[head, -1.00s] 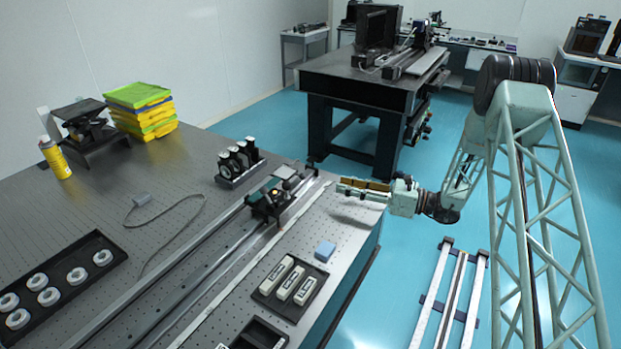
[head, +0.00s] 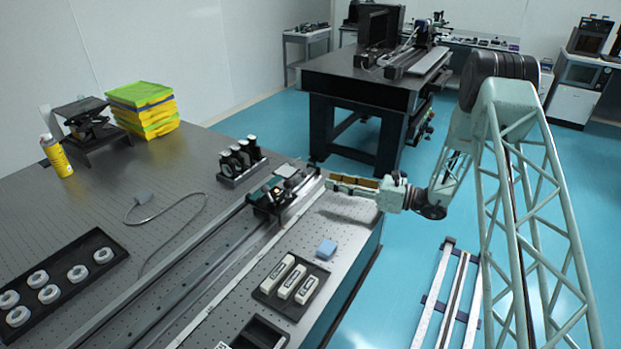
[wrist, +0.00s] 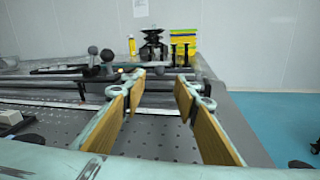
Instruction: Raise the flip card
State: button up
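A dark device (head: 266,197) sits on the long rail on the near table. A small pale flat plate (head: 286,170) at its back looks like the flip card, lying about level; I cannot be sure of this. My gripper (head: 328,183) is to the right of the device, low over the table's right edge, pointing left and apart from it. In the wrist view my gripper (wrist: 160,80) is open, with tan pads on both fingers and nothing between them. Dark posts and ball-ended knobs (wrist: 107,56) show beyond the left finger; the card is not clear there.
The rail (head: 192,272) runs diagonally along the table. Lens mounts (head: 241,160) stand behind the device. Yellow and green trays (head: 143,108) are stacked at the back left.

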jog(key=shift+b+x, duration=0.8)
jog(key=shift+x, duration=3.8)
jog(key=shift+c, duration=0.3)
grip_shut()
